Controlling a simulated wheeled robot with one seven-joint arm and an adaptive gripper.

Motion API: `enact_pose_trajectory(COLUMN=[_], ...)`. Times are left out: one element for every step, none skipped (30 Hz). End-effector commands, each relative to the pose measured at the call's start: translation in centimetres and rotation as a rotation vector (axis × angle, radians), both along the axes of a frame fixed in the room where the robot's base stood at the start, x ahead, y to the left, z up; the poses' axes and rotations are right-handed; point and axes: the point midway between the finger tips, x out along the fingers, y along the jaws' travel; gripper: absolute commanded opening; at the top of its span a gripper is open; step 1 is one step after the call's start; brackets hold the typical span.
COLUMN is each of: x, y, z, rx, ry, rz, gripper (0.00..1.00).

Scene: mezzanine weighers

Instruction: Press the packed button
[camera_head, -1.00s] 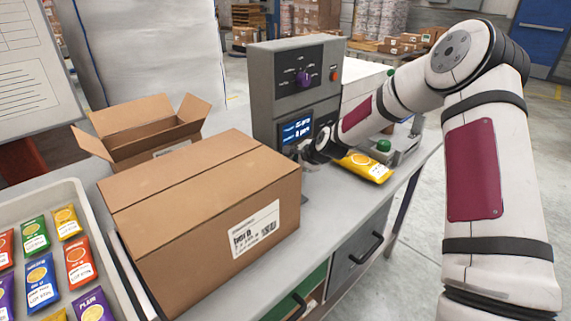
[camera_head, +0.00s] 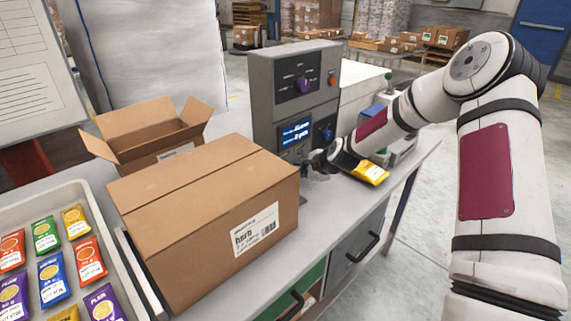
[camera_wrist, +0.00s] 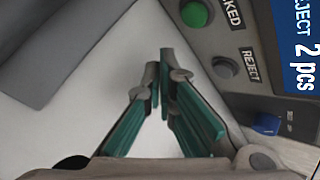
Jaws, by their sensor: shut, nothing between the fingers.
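The packed button is a green round button (camera_wrist: 196,14) at the top of the wrist view, beside a label of which only "KED" shows. It sits on the grey machine panel (camera_wrist: 210,42). I cannot make it out in the head view. My gripper (camera_wrist: 162,66) is shut and empty, its fingertips just below and left of the green button and apart from it in the picture. In the head view my gripper (camera_head: 318,162) is low in front of the grey machine (camera_head: 262,100), by the lower panel.
A dark reject button (camera_wrist: 225,67), a blue knob (camera_wrist: 267,124) and a screen (camera_wrist: 298,45) reading "REJECT 2 pcs" are close by. A closed carton (camera_head: 190,200) stands left of my gripper. A yellow packet (camera_head: 371,173) lies under my forearm.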

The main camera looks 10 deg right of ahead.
Motion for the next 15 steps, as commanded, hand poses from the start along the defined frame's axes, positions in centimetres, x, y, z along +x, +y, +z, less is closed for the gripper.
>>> enact_pose_trajectory(x=[-0.6,-0.8,-1.1,-1.2,-1.4,-1.5,-1.6,-1.6,-1.7,-1.7,-1.7,-1.6,-1.6,-1.6,-1.6], y=[-0.3,-0.5,-0.6,-0.7,-0.7,-0.8,-0.9,-0.9,-0.9,-0.9,-0.9,-0.9,-0.9,-0.9,-0.9], z=[0.2,0.2,0.2,0.2,0.2,0.1,0.1,0.1,0.1,0.0,0.0,0.0,0.0,0.0,0.0], rx=[0.001,0.001,0.001,0.001,0.001,0.001,0.001,0.001,0.001,0.001,0.001,0.001,0.001,0.001,0.000], ry=[0.002,0.001,0.000,0.000,0.000,0.000,0.000,0.000,-0.001,-0.001,-0.001,-0.001,-0.001,-0.001,-0.001], rz=[-0.002,-0.003,-0.001,-0.001,-0.001,0.001,0.001,0.001,0.000,0.000,0.000,0.000,0.000,0.000,0.000], gripper=[0.00,0.00,0.00,0.00,0.00,0.00,0.00,0.00,0.00,0.00,0.00,0.00,0.00,0.00,0.00])
